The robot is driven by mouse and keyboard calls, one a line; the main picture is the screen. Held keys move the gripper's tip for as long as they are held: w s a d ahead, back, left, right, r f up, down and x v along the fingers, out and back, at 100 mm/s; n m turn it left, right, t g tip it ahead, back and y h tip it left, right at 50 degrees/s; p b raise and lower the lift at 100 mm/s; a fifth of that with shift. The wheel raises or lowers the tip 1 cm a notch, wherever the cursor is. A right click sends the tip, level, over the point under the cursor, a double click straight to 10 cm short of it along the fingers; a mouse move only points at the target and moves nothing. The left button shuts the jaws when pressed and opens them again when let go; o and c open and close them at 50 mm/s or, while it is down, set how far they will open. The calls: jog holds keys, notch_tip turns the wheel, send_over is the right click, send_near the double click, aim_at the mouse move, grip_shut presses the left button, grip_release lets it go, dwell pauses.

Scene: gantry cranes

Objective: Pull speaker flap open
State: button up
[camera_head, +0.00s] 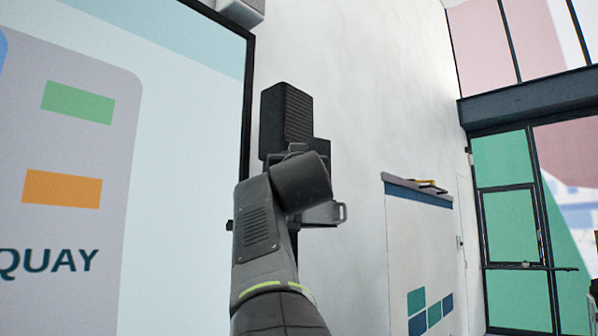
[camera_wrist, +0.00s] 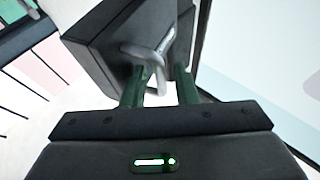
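The black speaker (camera_head: 287,112) with a ribbed face is on the white wall, just right of the big screen. In the wrist view a dark box-like body (camera_wrist: 104,42), which appears to be the speaker, fills the top. A pale metal loop handle (camera_wrist: 140,50) stands out from its near face. My gripper (camera_wrist: 160,72) is right at this handle, its two green fingers apart with a gap between them. Part of the loop reaches into that gap; I cannot tell whether a finger touches it. In the head view my arm hides the fingers and the speaker's lower part.
A large screen (camera_head: 185,150) with a black frame stands close on the left. Green and pink windows (camera_head: 508,220) lie beyond. Bare white wall lies between.

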jog(key=shift+s, duration=0.1)
jog(key=shift+b+v, duration=4.15)
jog(key=shift+v, duration=2.75)
jog(key=shift+p+x, duration=4.15)
jog(key=shift+x, duration=2.85)
